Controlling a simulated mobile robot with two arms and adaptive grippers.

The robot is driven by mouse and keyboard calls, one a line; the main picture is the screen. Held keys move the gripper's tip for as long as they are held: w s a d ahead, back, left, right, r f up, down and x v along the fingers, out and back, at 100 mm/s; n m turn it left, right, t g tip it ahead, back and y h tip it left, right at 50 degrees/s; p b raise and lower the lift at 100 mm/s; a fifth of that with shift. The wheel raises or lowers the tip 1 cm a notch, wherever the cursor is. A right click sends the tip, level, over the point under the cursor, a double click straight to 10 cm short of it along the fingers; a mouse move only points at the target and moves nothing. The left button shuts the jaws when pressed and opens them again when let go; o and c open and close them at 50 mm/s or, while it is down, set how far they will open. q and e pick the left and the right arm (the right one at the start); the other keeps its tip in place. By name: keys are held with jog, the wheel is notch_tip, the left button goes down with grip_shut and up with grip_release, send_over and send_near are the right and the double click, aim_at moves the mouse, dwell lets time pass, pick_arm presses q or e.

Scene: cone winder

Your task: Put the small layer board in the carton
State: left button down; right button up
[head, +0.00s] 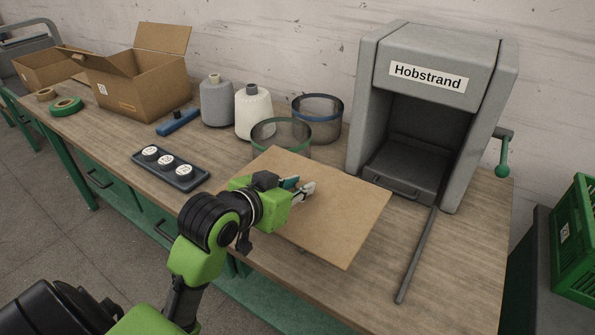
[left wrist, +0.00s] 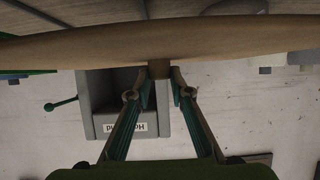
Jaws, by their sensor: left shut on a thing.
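The small layer board (head: 335,222) is a flat, square, brown sheet in the middle of the head view. It also spans the top of the left wrist view (left wrist: 160,40), seen nearly edge-on. My left gripper (head: 304,189) is over the board's near left part, its fingers shut on a short brown stub of the board, which shows in the left wrist view (left wrist: 160,72). Whether the board touches the bench is hard to tell. The open carton (head: 152,92) stands at the back left, flaps spread; its inside is mostly hidden. My right gripper is out of view.
A second carton (head: 42,66), green tape (head: 66,107), a dark tray with white knobs (head: 168,168), a blue tool (head: 178,122), grey (head: 217,104) and cream cones (head: 252,113) and two mesh baskets (head: 318,121) stand on the bench. The Hobstrand machine (head: 430,100) is right.

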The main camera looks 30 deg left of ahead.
aim_at(340, 206)
pick_arm(q)
jog(key=shift+w+d+f, duration=0.25)
jog(key=shift+d+f, duration=0.1)
jog(key=shift+d, duration=0.35)
jog(key=shift+w+d+f, duration=0.25)
jog(key=shift+d, duration=0.2)
jog(key=shift+w+d+f, duration=0.2)
jog(key=shift+w+d, duration=0.05)
jog(key=shift+d, duration=0.2)
jog(key=w+d+f, duration=0.2)
jog(key=d, duration=0.1)
jog(key=w+d+f, duration=0.1)
jog(key=d, duration=0.1)
jog(key=shift+d, duration=0.25)
jog(key=f, duration=0.1)
jog(key=w+d+f, duration=0.1)
jog(key=d+f, duration=0.1)
jog(key=f, duration=0.1)
jog(key=shift+w+d, duration=0.25)
jog(key=shift+w, duration=0.05)
jog(key=shift+w+d+f, duration=0.2)
jog(key=shift+d+f, duration=0.15)
jog(key=shift+f, duration=0.05)
jog(key=f, duration=0.3)
jog(key=shift+w+d+f, duration=0.1)
jog(key=shift+d+f, duration=0.1)
jog(key=shift+f, duration=0.15)
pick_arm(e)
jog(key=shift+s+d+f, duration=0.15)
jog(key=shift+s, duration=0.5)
